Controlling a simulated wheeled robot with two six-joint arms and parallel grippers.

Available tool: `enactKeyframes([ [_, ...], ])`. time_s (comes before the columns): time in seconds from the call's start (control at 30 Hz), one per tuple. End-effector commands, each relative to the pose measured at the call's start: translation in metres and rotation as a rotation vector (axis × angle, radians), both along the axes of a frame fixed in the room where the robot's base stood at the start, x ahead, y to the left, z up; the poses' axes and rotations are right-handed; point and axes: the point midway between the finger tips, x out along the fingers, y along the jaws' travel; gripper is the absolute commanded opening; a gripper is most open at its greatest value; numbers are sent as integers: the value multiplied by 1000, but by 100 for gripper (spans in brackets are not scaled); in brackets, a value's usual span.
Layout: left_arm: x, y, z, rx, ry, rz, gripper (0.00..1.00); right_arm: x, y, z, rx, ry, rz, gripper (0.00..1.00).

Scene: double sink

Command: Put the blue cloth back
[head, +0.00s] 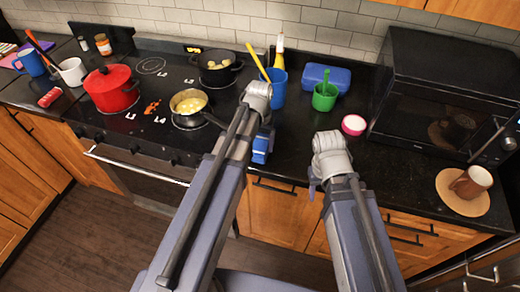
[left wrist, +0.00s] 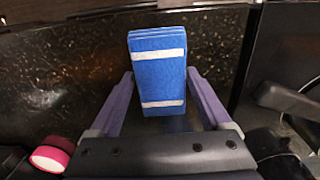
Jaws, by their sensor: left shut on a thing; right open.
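The blue cloth (head: 262,148) is a folded blue block with white stripes. In the left wrist view the cloth (left wrist: 157,75) stands lengthwise between the two purple fingers. My left gripper (head: 264,130) is shut on it. In the head view it is near the counter's front edge, right of the stove; my wrist hides part of it, and I cannot tell its height above the counter. My right gripper (head: 314,186) is open and empty by the front edge, further right.
A blue cup (head: 279,88) with utensils, a green cup (head: 324,97), a blue box (head: 326,77) and a pink-rimmed bowl (head: 354,124) stand behind my grippers. The stove (head: 150,100) bears pots; an oven handle (head: 130,168) runs below. A microwave (head: 440,95) stands right.

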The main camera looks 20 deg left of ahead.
Motion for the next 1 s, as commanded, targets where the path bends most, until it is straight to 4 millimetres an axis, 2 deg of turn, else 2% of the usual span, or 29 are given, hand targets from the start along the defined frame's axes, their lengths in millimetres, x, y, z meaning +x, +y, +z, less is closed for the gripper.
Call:
enactKeyframes([
  [0.03,0,0,-11,0,0,0,29,0,0,-11,0,0,0,50],
  [0.07,0,0,-12,0,0,0,29,0,0,-12,0,0,0,50],
  [0.47,0,0,-14,0,0,0,29,0,0,-14,0,0,0,50],
  [0.5,0,0,-14,0,0,0,83,0,0,-14,0,0,0,50],
  [0.67,0,0,-13,0,0,0,100,0,0,-13,0,0,0,50],
  [1.0,0,0,-10,0,0,0,100,0,0,-10,0,0,0,50],
])
